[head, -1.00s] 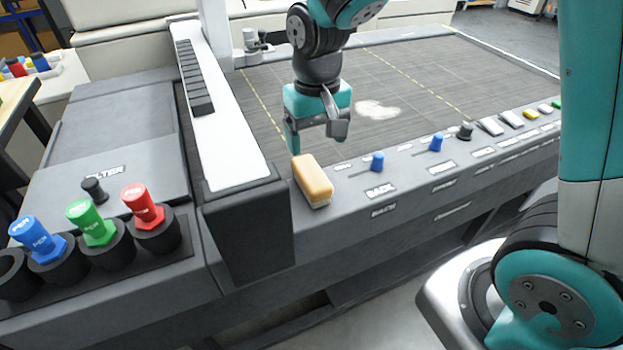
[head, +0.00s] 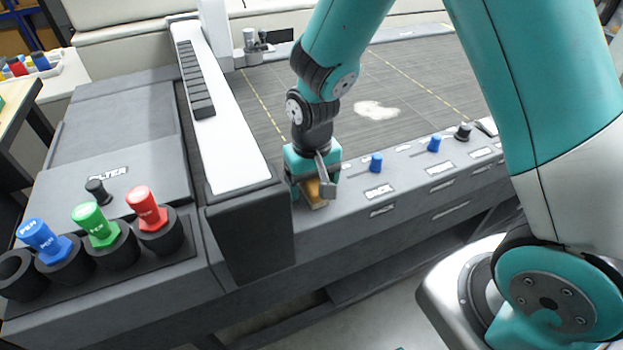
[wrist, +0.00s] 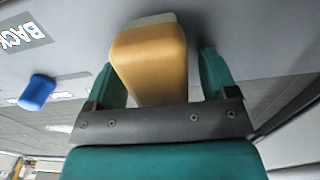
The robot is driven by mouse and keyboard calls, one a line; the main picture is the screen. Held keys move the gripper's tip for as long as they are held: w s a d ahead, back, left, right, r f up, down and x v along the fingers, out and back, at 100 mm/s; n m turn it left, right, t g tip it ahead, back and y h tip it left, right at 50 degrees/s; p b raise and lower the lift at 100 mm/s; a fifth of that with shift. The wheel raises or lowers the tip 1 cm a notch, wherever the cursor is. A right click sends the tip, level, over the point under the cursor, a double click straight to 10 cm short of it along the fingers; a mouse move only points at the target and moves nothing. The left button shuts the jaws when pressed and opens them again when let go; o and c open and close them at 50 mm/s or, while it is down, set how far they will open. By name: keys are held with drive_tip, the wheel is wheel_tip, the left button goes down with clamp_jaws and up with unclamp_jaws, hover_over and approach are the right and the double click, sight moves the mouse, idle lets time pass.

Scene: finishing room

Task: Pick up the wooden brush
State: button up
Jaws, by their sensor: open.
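The wooden brush (head: 314,194) lies on the grey front ledge of the machine, beside the black end of the white gantry beam. It has a tan wooden body, and a pale strip shows at its far end in the wrist view (wrist: 150,62). My gripper (head: 314,190) is down over the brush and hides much of it in the head view. In the wrist view my gripper (wrist: 160,80) is open, with one teal finger on each side of the brush. A small gap shows at the right finger; I cannot tell whether the left finger touches.
A blue knob (head: 376,162) stands just right of my gripper, by the BACK label (head: 380,191). The gantry beam (head: 215,130) stands close on the left. Red (head: 147,207), green (head: 95,222) and blue (head: 40,238) pens stand in black holders. A whitish patch (head: 376,110) lies on the bed.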

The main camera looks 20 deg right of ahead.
drive_tip(key=c, duration=1.1)
drive_tip(key=shift+r, duration=0.1)
wheel_tip(320, 180, up, 20)
drive_tip(key=shift+b, duration=0.45)
